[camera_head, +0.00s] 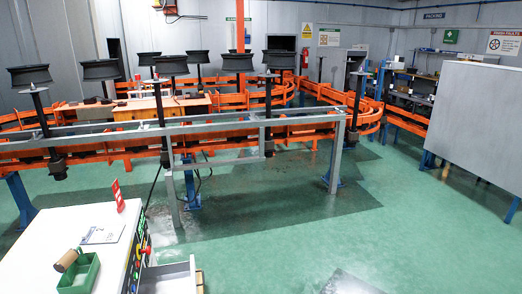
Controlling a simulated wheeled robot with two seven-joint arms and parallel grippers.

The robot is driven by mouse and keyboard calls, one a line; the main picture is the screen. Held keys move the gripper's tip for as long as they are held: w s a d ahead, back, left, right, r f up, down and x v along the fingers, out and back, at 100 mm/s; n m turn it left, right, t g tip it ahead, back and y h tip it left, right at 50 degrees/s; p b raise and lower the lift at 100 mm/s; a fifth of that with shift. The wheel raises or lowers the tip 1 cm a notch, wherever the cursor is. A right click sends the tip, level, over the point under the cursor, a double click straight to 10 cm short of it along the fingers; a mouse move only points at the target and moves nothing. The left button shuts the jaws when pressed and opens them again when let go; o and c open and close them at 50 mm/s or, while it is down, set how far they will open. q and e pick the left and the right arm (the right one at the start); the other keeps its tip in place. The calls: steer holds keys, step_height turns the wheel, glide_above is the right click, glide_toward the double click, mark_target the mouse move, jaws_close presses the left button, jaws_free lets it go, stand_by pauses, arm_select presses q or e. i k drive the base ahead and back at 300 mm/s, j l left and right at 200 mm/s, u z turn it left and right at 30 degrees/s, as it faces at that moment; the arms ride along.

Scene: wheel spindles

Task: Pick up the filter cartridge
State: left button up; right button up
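A small brown cylinder (66,260), which looks like the filter cartridge, lies tilted at the back left edge of a small green open box (88,281). I cannot tell whether it rests on the rim or stands partly behind it. The box sits on the white top of a control cabinet (38,243) at the lower left. Neither of my grippers shows in the head view.
The cabinet top also holds a paper sheet (102,234) and a small red sign (118,196). Buttons line its right side. Behind stands a grey-framed orange conveyor (250,128) with wheels on spindles. A grey panel (478,125) stands right. Green floor (300,245) between is clear.

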mark_target(70, 257)
steer(key=u, duration=1.5)
steer(key=l, duration=0.7)
steer(key=i+l+u, duration=0.15)
steer(key=l+u, duration=0.3)
steer(key=l, duration=0.9)
steer(key=l+u, duration=0.45)
steer(key=l, duration=0.9)
steer(key=k, duration=0.05)
